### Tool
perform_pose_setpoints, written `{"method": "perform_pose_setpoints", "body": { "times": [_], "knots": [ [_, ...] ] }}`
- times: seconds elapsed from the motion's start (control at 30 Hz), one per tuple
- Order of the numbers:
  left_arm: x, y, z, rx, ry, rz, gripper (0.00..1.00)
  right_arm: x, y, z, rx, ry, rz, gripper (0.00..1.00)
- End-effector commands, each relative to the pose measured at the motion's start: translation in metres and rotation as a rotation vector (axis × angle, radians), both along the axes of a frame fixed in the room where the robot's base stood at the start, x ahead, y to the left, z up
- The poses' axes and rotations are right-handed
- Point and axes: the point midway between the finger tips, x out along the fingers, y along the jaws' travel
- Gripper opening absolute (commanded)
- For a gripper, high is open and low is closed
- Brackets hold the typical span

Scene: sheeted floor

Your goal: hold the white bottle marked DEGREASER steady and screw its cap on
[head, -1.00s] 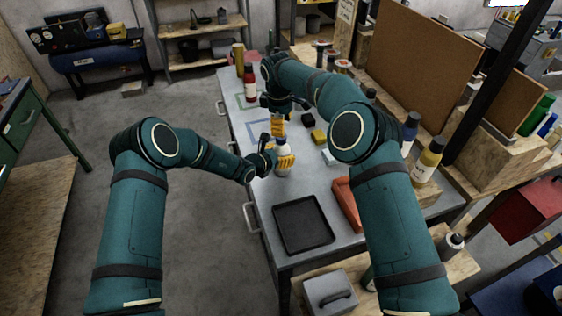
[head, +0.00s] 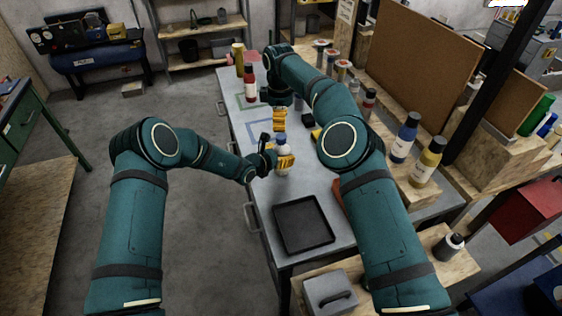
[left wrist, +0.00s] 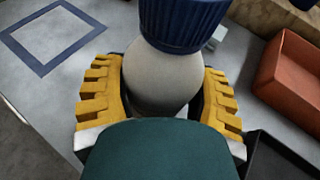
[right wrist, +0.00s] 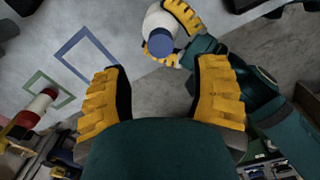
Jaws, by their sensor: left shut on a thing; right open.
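The white bottle (head: 283,170) stands upright near the table's left edge; its marking cannot be read. A blue ribbed cap (left wrist: 183,22) sits on its top; I cannot tell how tight it is. My left gripper (head: 280,162) is shut around the bottle's body, with yellow fingers on both sides in the left wrist view (left wrist: 161,70). My right gripper (head: 280,119) is open and empty, a little above and apart from the cap. In the right wrist view, the capped top (right wrist: 160,42) shows beyond the open fingers (right wrist: 162,68).
A black tray (head: 303,226) lies on the near table. An orange-red bin (left wrist: 290,70) is right of the bottle, partly behind my right arm. Blue (head: 404,140) and yellow (head: 428,163) bottles stand on the right.

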Motion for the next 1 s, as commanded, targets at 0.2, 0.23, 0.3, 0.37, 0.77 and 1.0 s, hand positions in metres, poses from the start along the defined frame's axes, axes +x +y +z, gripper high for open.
{"method": "perform_pose_setpoints", "body": {
  "times": [0.2, 0.23, 0.3, 0.37, 0.77, 1.0],
  "knots": [
    [0.000, 0.000, 0.001, -0.001, -0.001, 0.000, 0.00, -0.001, -0.001, -0.032, 0.000, 0.005, 0.001, 0.60],
    [0.000, 0.000, 0.001, -0.001, -0.001, 0.000, 0.00, -0.001, -0.001, -0.036, -0.001, 0.004, 0.000, 0.60],
    [0.000, 0.000, 0.001, -0.001, -0.001, 0.000, 0.00, -0.001, -0.001, -0.046, -0.001, 0.004, 0.001, 0.60],
    [0.000, 0.000, 0.001, -0.001, -0.001, 0.000, 0.00, -0.001, -0.001, -0.054, 0.000, 0.003, 0.001, 0.60],
    [0.000, 0.000, 0.001, -0.001, -0.001, 0.000, 0.00, 0.000, -0.001, -0.074, 0.000, 0.000, 0.000, 0.60],
    [0.000, 0.000, 0.001, -0.001, -0.001, 0.000, 0.00, 0.000, -0.001, -0.074, 0.000, 0.000, 0.000, 0.38]
  ]
}}
